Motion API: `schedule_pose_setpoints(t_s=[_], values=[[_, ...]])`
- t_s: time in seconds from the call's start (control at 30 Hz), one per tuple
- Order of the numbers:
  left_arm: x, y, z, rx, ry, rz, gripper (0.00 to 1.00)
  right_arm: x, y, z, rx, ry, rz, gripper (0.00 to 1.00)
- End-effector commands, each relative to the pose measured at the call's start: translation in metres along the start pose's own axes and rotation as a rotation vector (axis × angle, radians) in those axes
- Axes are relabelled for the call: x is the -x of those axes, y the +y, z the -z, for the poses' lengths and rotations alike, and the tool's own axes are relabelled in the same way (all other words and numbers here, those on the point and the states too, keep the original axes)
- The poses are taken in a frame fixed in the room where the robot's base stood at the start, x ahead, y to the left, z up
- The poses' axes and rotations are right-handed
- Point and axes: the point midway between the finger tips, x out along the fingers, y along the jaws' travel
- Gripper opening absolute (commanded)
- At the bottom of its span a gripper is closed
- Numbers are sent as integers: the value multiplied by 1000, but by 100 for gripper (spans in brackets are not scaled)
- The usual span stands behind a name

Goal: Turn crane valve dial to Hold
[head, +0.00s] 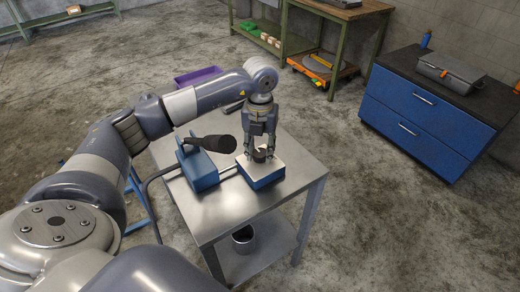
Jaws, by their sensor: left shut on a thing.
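My left gripper (260,150) points down over a blue box with a pale top (264,180) on the steel table. Its fingers are shut on a small dark dial (259,155) on the top of that box. The fingers partly hide the dial, and no markings on it can be read. A blue block with a black-handled lever (208,145) stands just left of the box. My right gripper is not in view.
The steel table (215,218) has bare room at its front. A metal pot (243,240) stands on its lower shelf. A blue drawer cabinet (428,115) with a grey case stands at right. A green workbench (340,50) is behind, and a purple bin (198,76) is on the floor.

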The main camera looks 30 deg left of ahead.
Motion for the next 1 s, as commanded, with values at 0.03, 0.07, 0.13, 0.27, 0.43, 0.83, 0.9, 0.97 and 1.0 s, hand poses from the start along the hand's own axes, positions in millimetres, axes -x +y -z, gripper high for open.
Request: schedule_pose_setpoints(t_s=[0.03, 0.07, 0.13, 0.27, 0.43, 0.83, 0.9, 0.97, 1.0], values=[[1, 0, -1, 10, -2, 0, 10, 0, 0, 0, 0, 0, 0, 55], [1, 0, -1, 15, -2, 0, 10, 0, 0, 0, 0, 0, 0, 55], [1, 0, -1, 21, -2, 0, 10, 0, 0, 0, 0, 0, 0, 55], [1, 0, -1, 27, -3, 0, 10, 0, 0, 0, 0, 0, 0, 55], [1, 0, -1, 27, -3, 0, 10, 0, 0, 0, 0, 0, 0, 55], [0, 0, 0, 25, -1, 0, 55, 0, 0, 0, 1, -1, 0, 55], [0, 0, 0, 25, -1, 0, 55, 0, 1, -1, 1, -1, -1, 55], [1, 0, 0, 25, -1, 0, 55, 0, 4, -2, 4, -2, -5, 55], [2, 0, 0, 24, -2, 1, 55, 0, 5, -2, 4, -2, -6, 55]])
